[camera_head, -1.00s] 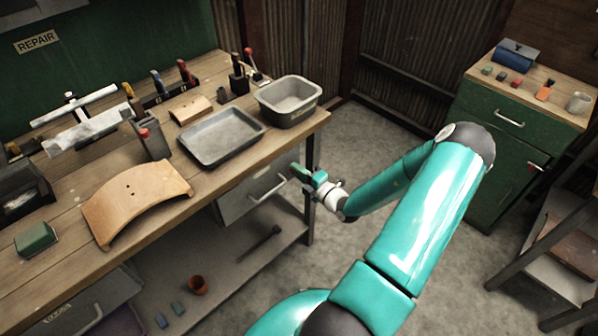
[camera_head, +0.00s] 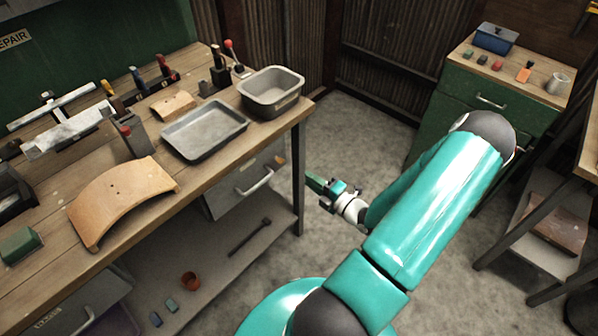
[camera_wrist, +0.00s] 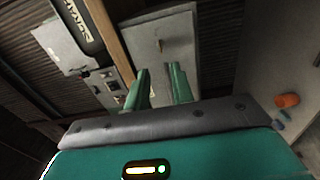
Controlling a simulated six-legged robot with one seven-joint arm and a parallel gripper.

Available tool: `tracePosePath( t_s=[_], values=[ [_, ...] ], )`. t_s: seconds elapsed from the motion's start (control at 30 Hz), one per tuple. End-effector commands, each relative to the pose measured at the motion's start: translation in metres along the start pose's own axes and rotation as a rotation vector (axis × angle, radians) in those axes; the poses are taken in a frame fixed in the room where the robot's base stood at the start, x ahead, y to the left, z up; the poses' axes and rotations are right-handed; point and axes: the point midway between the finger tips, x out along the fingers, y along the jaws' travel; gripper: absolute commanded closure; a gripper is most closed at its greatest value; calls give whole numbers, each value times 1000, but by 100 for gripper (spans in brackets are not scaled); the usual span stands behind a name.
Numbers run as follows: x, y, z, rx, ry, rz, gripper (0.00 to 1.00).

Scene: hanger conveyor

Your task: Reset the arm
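My arm is bent at the elbow, and my gripper (camera_head: 316,186) is in the gap to the right of the workbench (camera_head: 222,160), below the level of its top. In the wrist view my gripper (camera_wrist: 160,84) shows two green fingers standing apart with a gap between them. Nothing shows between the fingers. They point toward a grey drawer front (camera_wrist: 165,45) beyond them, and I see no contact with it.
The bench holds a grey tray (camera_head: 204,131), a deep metal pan (camera_head: 271,91) and a curved wooden piece (camera_head: 125,197). A green cabinet (camera_head: 480,105) stands at back right. A shelf unit (camera_head: 545,225) is at right. Concrete floor (camera_head: 350,140) lies open between.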

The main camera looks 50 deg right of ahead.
Motion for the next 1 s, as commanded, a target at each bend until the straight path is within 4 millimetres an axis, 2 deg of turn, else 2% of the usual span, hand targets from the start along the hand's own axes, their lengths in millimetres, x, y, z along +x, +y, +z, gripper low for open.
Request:
tracePosePath(
  t_s=[0.1, 0.27, 0.83, 0.93, 1.0],
  values=[
    [-15, 0, 0, -1, -1, 0, 76],
    [-22, 0, 0, 0, 0, 1, 76],
    [-21, 1, -1, -5, 5, 0, 76],
    [-15, 7, -8, -54, 53, -10, 76],
    [-7, 16, -20, -133, 128, -23, 76]
  ],
)
